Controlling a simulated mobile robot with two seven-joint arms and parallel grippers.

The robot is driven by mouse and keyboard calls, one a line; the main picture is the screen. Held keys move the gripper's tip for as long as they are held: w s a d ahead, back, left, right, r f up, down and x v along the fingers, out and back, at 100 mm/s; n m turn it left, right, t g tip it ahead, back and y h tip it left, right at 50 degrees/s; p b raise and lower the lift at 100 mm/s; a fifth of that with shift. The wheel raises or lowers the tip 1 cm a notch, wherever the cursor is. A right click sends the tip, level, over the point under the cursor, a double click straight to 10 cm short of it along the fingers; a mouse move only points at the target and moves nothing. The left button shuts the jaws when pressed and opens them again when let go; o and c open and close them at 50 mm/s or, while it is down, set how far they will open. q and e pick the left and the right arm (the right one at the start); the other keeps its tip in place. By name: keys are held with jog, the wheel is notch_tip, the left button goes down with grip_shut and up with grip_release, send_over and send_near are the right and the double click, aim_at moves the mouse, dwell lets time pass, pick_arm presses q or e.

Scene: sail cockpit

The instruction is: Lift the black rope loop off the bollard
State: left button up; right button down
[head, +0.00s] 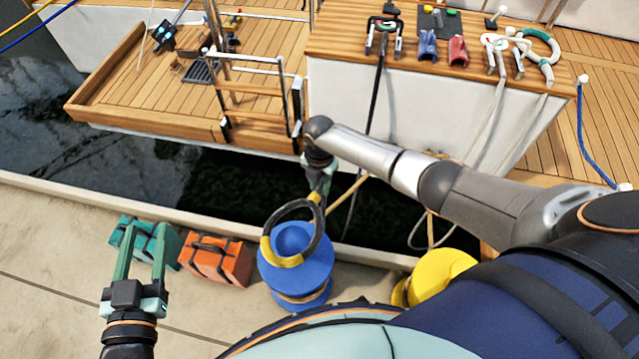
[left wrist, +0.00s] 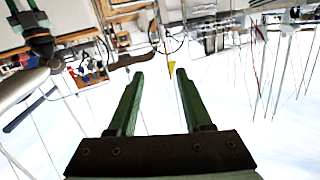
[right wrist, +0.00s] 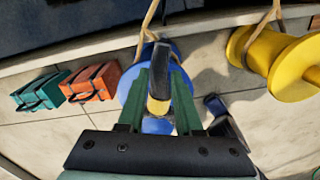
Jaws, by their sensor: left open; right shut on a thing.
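The black rope loop (head: 283,210) with yellow bands hangs tilted at the blue bollard (head: 297,285). Its near yellow part lies across the bollard's top in the head view; I cannot tell whether it touches the top or is clear of it. My right gripper (head: 320,190) is shut on the loop's far right side, above and behind the bollard. In the right wrist view, the loop (right wrist: 158,92) is between the fingers with the blue bollard (right wrist: 184,98) behind. My left gripper (head: 145,229) is open and empty at the left, over the quay.
An orange case (head: 217,262) and a teal case (head: 148,241) stand left of the bollard. A yellow bollard (head: 442,274) is at the right. Dark water (head: 235,190) lies between the quay and the wooden-decked boat (head: 165,75).

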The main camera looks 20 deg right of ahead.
jog(key=shift+r+p, duration=0.3)
jog(key=shift+r, duration=0.1)
jog(key=shift+r+p, duration=0.95)
pick_arm(q)
jog(key=s+f+n+g, duration=0.1)
jog(key=s+f+g, duration=0.2)
jog(key=f, duration=0.4)
jog(key=s+f+g+y, duration=0.1)
jog(key=s+f+g, duration=0.3)
jog(key=f, duration=0.3)
jog(key=shift+s+d+n+p, duration=0.15)
jog(key=shift+s+n+p, duration=0.2)
jog(key=shift+s+n, duration=0.05)
pick_arm(e)
jog(key=shift+r, duration=0.4)
